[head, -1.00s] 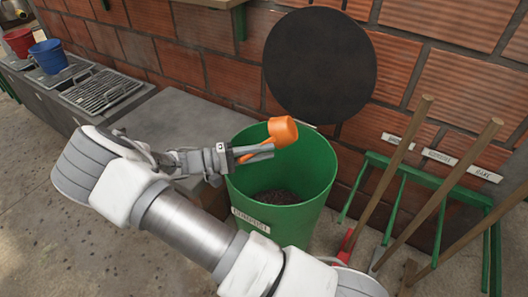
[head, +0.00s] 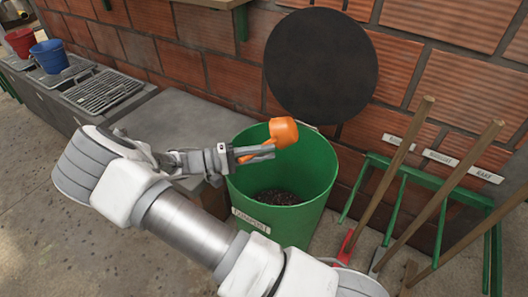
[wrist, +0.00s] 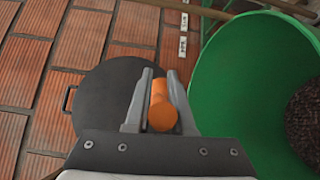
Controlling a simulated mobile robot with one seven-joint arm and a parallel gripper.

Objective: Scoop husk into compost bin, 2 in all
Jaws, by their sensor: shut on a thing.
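Dark husk (head: 278,197) lies at the bottom of the bin. In the wrist view the orange handle (wrist: 160,107) stands between my fingers, and the bin (wrist: 235,85) with dark husk (wrist: 308,125) is on the right.
A dark round lid (head: 320,66) leans on the brick wall behind the bin. Wooden-handled tools (head: 440,195) stand in a green rack (head: 408,168) at right. Blue (head: 49,56) and red (head: 20,41) buckets and a metal grate (head: 103,90) sit on the left counter (head: 178,125).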

